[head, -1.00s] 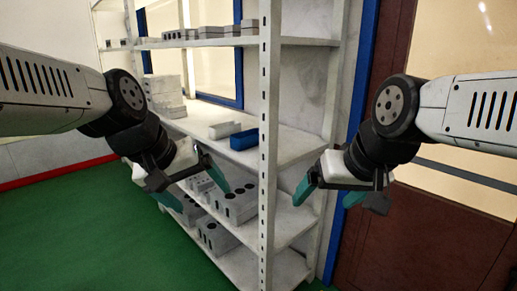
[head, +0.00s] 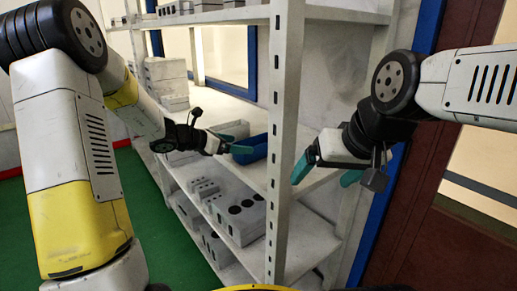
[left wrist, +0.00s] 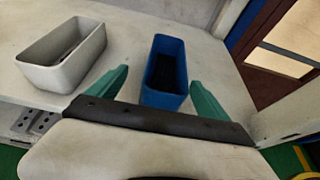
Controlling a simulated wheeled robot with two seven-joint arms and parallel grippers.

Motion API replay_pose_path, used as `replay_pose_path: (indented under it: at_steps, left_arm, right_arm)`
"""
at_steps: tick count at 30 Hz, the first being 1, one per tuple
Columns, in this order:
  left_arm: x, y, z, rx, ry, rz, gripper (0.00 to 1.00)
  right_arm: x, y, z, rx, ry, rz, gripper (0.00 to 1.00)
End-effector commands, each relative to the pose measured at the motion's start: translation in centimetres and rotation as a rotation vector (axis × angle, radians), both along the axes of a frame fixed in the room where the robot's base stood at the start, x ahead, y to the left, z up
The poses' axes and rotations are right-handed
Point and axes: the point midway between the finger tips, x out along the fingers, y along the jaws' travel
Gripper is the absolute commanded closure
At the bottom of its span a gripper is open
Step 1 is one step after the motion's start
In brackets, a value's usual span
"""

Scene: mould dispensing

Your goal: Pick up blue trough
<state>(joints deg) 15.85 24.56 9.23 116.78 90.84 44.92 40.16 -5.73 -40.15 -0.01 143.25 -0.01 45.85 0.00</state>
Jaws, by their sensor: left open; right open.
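The blue trough (head: 251,149) sits upright on the middle shelf, close to the shelf's front post. It also shows in the left wrist view (left wrist: 166,72), open at the top with a dark inside. My left gripper (head: 240,142) is open and empty at the trough's near end. In the left wrist view its two teal fingers (left wrist: 160,90) stand apart, one to each side of the trough's near end, and do not appear to touch it. My right gripper (head: 325,175) is open and empty, at the right of the front post, away from the trough.
A grey trough (left wrist: 62,55) stands left of the blue one on the same shelf (left wrist: 125,35). The white front post (head: 285,130) rises just right of the blue trough. Grey blocks with holes (head: 240,215) fill the lower shelf. Stacked grey boxes (head: 166,80) stand farther left.

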Motion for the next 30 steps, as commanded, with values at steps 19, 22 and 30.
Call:
replay_pose_path:
  at_steps: [19,22,30]
  left_arm:
    - [3.1,-5.8,-2.4,0.003,-0.002,-0.003,0.11]
    - [3.1,-5.7,-2.4,0.003,-0.003,-0.004,0.11]
    - [3.0,-5.7,-2.4,0.003,-0.003,-0.004,0.54]
  right_arm:
    - [0.0,0.0,0.0,0.0,0.001,0.0,0.11]
    - [0.0,0.0,0.0,0.0,0.001,0.0,0.11]
    - [0.0,0.0,0.0,0.0,0.0,0.0,0.11]
